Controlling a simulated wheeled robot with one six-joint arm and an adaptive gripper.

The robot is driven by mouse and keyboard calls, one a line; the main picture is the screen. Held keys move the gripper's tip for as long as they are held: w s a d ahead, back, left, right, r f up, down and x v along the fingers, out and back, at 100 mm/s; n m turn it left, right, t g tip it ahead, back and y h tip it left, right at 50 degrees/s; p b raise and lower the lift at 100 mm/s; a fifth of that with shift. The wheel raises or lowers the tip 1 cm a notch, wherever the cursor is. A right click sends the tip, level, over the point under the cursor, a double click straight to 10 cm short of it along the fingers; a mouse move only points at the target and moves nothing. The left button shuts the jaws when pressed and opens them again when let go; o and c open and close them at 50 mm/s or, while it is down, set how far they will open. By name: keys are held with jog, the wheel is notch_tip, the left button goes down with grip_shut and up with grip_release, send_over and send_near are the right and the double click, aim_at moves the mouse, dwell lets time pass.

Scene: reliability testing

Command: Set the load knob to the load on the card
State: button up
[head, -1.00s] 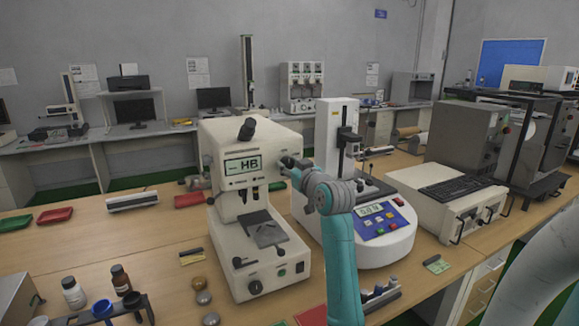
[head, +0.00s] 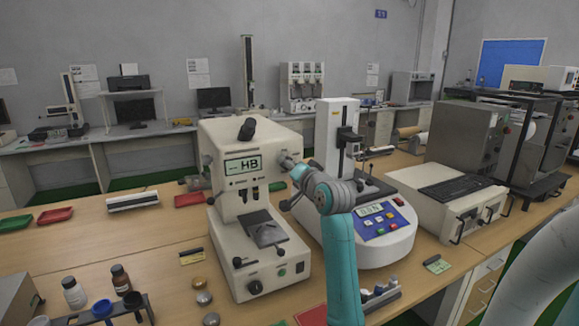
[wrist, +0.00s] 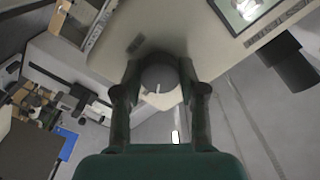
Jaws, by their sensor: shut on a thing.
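The cream hardness tester (head: 225,145) stands on the near bench, with "HB" on its screen (head: 243,165). My gripper (head: 287,161) is at the upper right side of the tester. In the wrist view my gripper (wrist: 160,72) is shut on a dark round knob (wrist: 160,82) with a short white mark, one finger on each side. The knob is hidden behind my gripper in the head view. A small yellow card (head: 192,258) lies left of the tester and a green one (head: 437,264) lies at the right; their writing is too small to read.
A round-based machine (head: 385,243) with a keypad stands close to the right of the tester, near my arm. Bottles (head: 74,293) and a dark rack stand at the front left. Red trays (head: 55,215) lie on the left bench area.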

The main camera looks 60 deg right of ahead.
jog(key=m, duration=1.2)
jog(key=shift+f+m, duration=0.1)
jog(key=shift+m, duration=0.2)
dwell(0.4)
jog(key=o, duration=1.1)
jog(key=shift+o, duration=0.2)
jog(key=v, duration=1.2)
jog(key=shift+s, duration=0.1)
